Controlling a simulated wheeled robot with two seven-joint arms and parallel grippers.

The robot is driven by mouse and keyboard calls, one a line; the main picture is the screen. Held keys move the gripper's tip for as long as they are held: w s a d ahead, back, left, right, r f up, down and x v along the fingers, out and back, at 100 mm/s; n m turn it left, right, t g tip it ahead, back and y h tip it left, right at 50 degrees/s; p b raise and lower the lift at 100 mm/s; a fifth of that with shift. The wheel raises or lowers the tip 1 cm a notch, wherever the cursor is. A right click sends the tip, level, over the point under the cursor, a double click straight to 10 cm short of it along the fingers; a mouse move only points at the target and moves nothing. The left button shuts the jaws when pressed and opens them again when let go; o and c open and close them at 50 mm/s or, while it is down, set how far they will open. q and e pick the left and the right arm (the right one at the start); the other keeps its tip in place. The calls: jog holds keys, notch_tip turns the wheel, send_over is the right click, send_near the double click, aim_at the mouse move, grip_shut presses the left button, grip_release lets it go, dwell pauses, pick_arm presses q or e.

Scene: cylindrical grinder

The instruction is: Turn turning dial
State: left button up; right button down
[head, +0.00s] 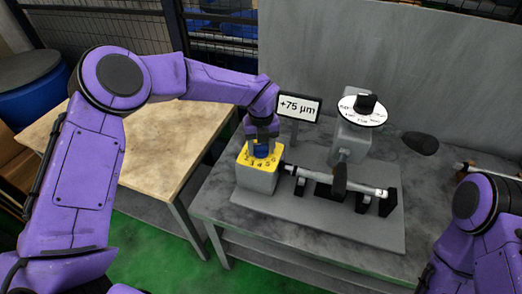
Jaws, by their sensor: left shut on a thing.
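A metal shaft (368,190) lies on black supports on the grey base plate (320,222), right of the dial. A black handle (419,143) sticks out at the right. A wooden-topped table (160,135) stands at the left, mostly bare.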

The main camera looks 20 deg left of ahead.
pick_arm(q)
jog(key=n+b, duration=0.2)
jog(key=shift+f+n+b, duration=0.2)
jog(key=shift+n+b, duration=0.1)
jog(key=shift+b, duration=0.05)
jog(key=shift+r+n+b, duration=0.15)
jog(key=shift+n+b, duration=0.35)
jog(key=shift+n, duration=0.1)
jog(key=o, duration=1)
jog(key=shift+w, duration=0.1)
jog(key=shift+c, duration=0.2)
jog(key=shift+a, duration=0.15)
notch_tip(320, 180, up, 10)
jog(key=shift+r+b, duration=0.25)
jog(key=shift+b, duration=0.85)
jog(key=shift+w, duration=0.1)
